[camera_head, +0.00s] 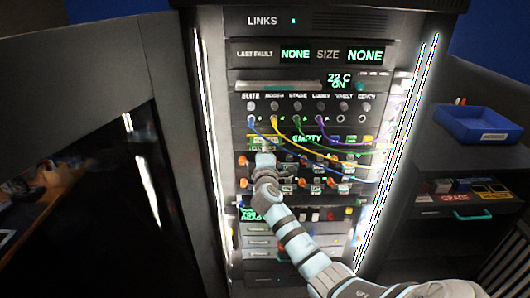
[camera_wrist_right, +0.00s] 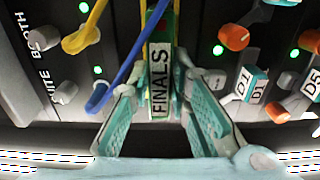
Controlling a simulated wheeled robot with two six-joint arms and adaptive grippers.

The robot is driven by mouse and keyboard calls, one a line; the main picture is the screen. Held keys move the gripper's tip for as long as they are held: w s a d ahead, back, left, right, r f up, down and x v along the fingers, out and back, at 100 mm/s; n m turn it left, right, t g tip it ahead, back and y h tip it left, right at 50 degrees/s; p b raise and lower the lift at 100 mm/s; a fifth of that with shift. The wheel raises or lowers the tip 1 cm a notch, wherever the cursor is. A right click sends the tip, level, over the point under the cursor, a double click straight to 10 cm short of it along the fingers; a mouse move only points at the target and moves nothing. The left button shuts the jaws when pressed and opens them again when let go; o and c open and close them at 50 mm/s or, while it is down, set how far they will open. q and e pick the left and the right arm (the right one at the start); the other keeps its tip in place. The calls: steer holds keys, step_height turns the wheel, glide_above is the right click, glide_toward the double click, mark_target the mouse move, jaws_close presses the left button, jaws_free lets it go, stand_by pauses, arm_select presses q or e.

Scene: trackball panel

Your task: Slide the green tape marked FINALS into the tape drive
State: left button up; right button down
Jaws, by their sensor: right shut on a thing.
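The green tape marked FINALS (camera_wrist_right: 159,78) is between the fingers of my right gripper (camera_wrist_right: 160,108) in the wrist view. Its label reads along its length, and its far end points at the rack face. In the head view my right gripper (camera_head: 265,158) is at the left of the rack, just below the row of cable plugs. The tape drive (camera_head: 308,137) shows a green EMPTY display to the right of the gripper. Whether the tape's far end touches the drive or its slot cannot be told. My left gripper is out of view.
Blue, yellow, green and purple cables (camera_head: 318,150) droop across the rack front. A blue cable (camera_wrist_right: 125,70) and a yellow one pass close to the tape's left. Orange knobs (camera_wrist_right: 234,37) stand at right. A blue tray (camera_head: 478,125) is on the right side shelf.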

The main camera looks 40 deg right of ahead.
steer(key=shift+w+d+b, duration=0.3)
steer(key=shift+w+d, duration=0.05)
steer(key=shift+w, duration=0.05)
steer(key=c, duration=1.4)
jaws_free()
steer(key=v, duration=1.2)
steer(key=shift+a, duration=0.1)
